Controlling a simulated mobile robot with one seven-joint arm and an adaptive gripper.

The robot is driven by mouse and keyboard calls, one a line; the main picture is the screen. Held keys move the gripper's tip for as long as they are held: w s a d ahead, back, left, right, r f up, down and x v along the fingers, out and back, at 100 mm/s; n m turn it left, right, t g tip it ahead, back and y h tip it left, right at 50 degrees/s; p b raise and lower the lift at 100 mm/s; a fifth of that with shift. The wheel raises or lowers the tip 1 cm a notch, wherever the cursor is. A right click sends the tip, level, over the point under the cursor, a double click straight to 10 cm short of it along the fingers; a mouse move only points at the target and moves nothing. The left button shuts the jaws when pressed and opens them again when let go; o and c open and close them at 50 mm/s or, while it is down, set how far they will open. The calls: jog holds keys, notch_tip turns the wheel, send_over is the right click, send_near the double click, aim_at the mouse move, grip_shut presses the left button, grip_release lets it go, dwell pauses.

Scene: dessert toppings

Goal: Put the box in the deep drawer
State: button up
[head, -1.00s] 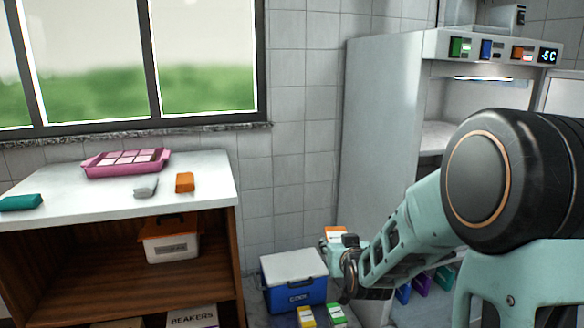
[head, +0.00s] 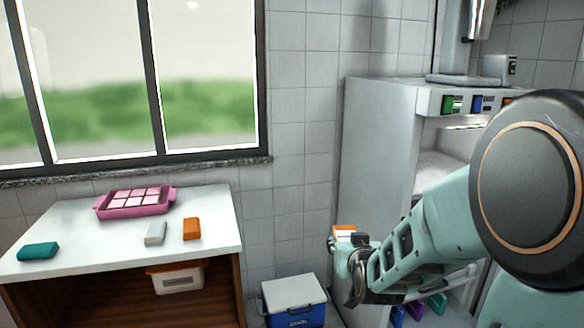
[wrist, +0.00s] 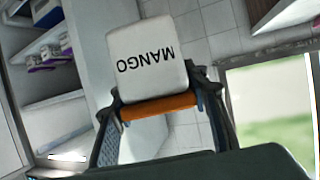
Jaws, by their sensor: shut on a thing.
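My gripper (head: 347,247) is shut on a white box with an orange part, which shows at its tip in the head view. In the wrist view the box (wrist: 150,60) sits between the fingers and reads "MANGO" upside down, with its orange band (wrist: 158,106) nearest the palm. The gripper is in the air in front of the tall grey cabinet (head: 385,170), right of the white counter. I cannot make out a deep drawer in these views.
The white counter (head: 120,262) at left bears a pink tray (head: 135,203), a teal block (head: 38,251), a grey block (head: 155,234) and an orange block (head: 192,229). A white-lidded blue cooler (head: 294,318) stands on the floor below my gripper. An orange-lidded bin (head: 178,284) is under the counter.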

aim_at(347, 237)
notch_tip(347, 237, up, 22)
jog(key=p, duration=2)
jog(key=shift+w+r, duration=0.1)
